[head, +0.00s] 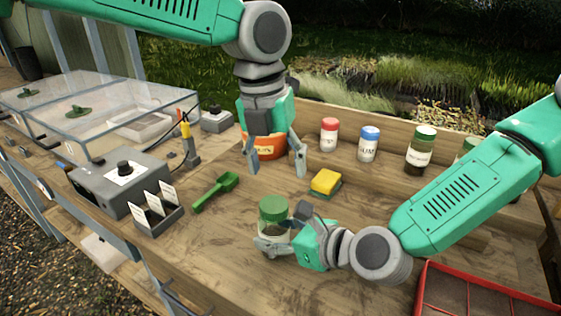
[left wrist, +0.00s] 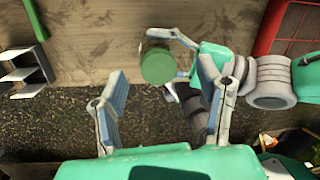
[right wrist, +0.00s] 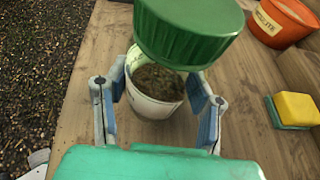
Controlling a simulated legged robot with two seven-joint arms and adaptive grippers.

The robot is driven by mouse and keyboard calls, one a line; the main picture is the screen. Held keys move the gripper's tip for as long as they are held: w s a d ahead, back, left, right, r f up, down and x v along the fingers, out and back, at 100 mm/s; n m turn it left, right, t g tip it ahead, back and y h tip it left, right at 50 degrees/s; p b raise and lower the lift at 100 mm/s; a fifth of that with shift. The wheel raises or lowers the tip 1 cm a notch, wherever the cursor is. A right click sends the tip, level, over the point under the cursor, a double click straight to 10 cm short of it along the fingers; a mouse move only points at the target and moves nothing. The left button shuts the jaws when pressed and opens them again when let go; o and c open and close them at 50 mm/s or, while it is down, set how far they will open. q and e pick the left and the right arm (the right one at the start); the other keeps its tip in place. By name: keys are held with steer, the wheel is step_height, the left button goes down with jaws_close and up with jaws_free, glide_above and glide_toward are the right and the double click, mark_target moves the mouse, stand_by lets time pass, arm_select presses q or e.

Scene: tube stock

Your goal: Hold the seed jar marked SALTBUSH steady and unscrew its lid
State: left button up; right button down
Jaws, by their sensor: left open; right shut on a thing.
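A glass jar (head: 272,231) with a green lid (head: 273,207) stands on the bench near the front. My right gripper (head: 268,246) is shut around its body from the right. In the right wrist view the lid (right wrist: 188,35) sits over the jar's top, with dark contents showing through the glass above a white label (right wrist: 155,108); its wording cannot be read. My left gripper (head: 275,172) is open and empty, fingers pointing down, above and behind the jar. In the left wrist view the lid (left wrist: 157,64) shows beyond my open fingers, not touched by them.
Behind are an orange pot (head: 268,148) and jars with red (head: 329,134), blue (head: 369,144) and dark green (head: 421,150) lids. A yellow sponge (head: 325,182) lies right, a green scoop (head: 216,190) and grey box (head: 120,183) left. A red tray (head: 428,295) is at front right.

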mark_target(281, 202)
arm_select(q)
steer(key=shift+s+d+r+m+y, duration=0.2)
steer(key=shift+s+r+m+y, duration=0.15)
steer(key=shift+s+m, duration=0.15)
steer(key=shift+s+d+r+m+y, duration=0.15)
steer(key=shift+s+r+m+y, duration=0.15)
steer(key=shift+m, duration=0.3)
steer(key=shift+s+f, duration=0.15)
steer(key=shift+s, duration=0.05)
step_height(281, 202, down, 7)
steer(key=shift+a+r, duration=0.15)
steer(key=shift+f, duration=0.5)
